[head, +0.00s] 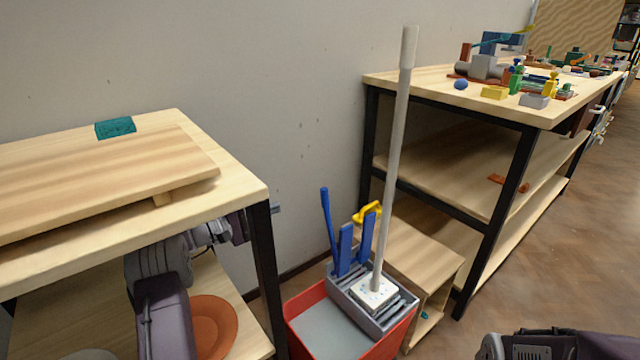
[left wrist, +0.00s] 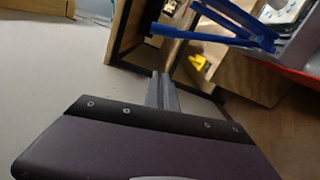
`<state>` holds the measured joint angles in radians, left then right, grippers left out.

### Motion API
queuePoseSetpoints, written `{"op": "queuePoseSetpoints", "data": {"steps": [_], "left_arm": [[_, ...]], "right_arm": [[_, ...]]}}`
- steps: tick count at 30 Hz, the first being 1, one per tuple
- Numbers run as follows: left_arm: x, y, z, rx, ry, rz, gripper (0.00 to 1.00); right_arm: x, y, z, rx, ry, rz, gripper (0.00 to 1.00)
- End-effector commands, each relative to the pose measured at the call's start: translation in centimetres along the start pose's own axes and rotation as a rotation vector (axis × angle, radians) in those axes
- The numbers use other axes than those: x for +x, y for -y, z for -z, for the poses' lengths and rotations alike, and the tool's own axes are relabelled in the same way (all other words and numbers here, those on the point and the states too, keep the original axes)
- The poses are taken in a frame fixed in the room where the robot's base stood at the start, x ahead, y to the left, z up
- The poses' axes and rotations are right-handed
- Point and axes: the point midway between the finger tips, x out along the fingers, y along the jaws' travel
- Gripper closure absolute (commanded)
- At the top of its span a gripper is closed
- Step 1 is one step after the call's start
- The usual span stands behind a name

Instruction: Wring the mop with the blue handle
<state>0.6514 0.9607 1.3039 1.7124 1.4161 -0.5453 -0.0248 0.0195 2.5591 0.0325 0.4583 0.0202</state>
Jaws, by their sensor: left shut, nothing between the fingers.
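A mop with a pale grey-white handle (head: 396,150) stands nearly upright, its white head (head: 374,292) in the grey wringer (head: 385,318) on a red bucket (head: 305,307). A blue lever (head: 328,222) rises on the wringer's left, beside two shorter blue uprights (head: 345,250). My left gripper (head: 277,208) is shut and empty, left of the lever and apart from it, partly hidden by a table leg. In the left wrist view its closed fingers (left wrist: 163,92) show below blue bars (left wrist: 205,35) of the wringer. My right gripper is not in view.
A wooden table (head: 240,185) with a black leg (head: 265,265) stands left, over my left arm. A cluttered workbench (head: 400,80) stands right. Open floor (head: 560,250) lies at right.

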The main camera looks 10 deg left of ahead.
Motion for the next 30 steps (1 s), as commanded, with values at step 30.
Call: {"op": "queuePoseSetpoints", "data": {"steps": [30], "left_arm": [[10.8,0.4,-3.1,0.000,0.001,0.001,1.00]], "right_arm": [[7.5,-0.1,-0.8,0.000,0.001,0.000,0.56]]}}
